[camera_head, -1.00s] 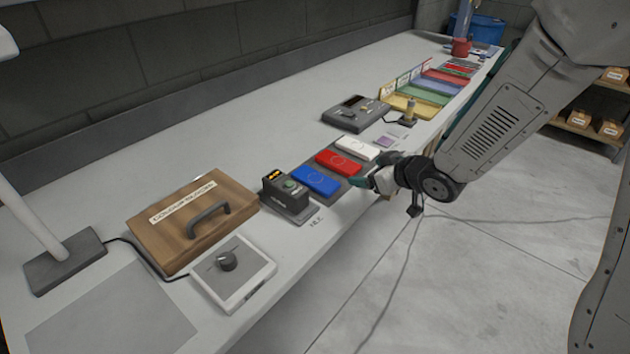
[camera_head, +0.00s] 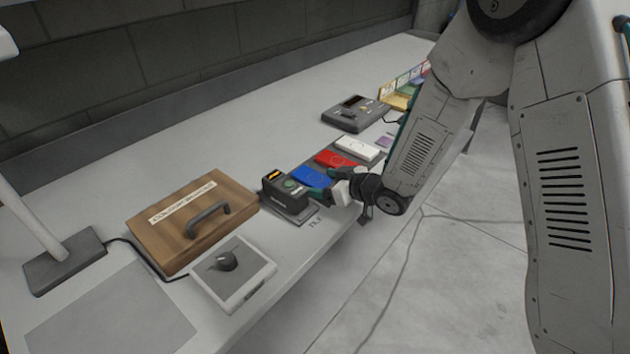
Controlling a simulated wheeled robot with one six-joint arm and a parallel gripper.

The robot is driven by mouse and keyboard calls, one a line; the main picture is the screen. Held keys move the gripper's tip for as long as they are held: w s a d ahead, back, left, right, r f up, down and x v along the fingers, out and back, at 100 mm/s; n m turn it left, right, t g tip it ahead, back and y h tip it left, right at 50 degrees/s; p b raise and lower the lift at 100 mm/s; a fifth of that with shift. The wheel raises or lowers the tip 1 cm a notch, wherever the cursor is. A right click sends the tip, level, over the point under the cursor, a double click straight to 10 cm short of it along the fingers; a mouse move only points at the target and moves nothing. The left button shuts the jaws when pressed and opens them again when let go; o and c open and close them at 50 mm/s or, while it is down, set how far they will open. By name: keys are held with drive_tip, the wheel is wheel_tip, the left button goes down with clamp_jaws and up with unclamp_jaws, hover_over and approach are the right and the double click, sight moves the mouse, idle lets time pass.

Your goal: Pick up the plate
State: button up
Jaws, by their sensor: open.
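Three flat coloured plates lie in a row on a dark base on the bench: blue (camera_head: 311,177), red (camera_head: 337,160) and white (camera_head: 358,148). I cannot tell which one the task means by the plate. My gripper (camera_head: 322,185) is open at the front edge of the row, with its dark green fingers pointing left towards the blue plate. The fingers overlap the blue plate's right end in the picture. I cannot tell whether they touch it. Nothing shows held between them. My arm hides part of the bench to the right.
A black device (camera_head: 285,192) with a green button stands just left of the blue plate. A wooden box lid with a handle (camera_head: 192,221) and a white knob box (camera_head: 233,273) lie further left. A grey device (camera_head: 354,113) and coloured trays (camera_head: 398,101) stand behind.

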drive_tip(key=c, duration=1.1)
drive_tip(key=shift+r, duration=0.1)
drive_tip(key=shift+c, duration=0.2)
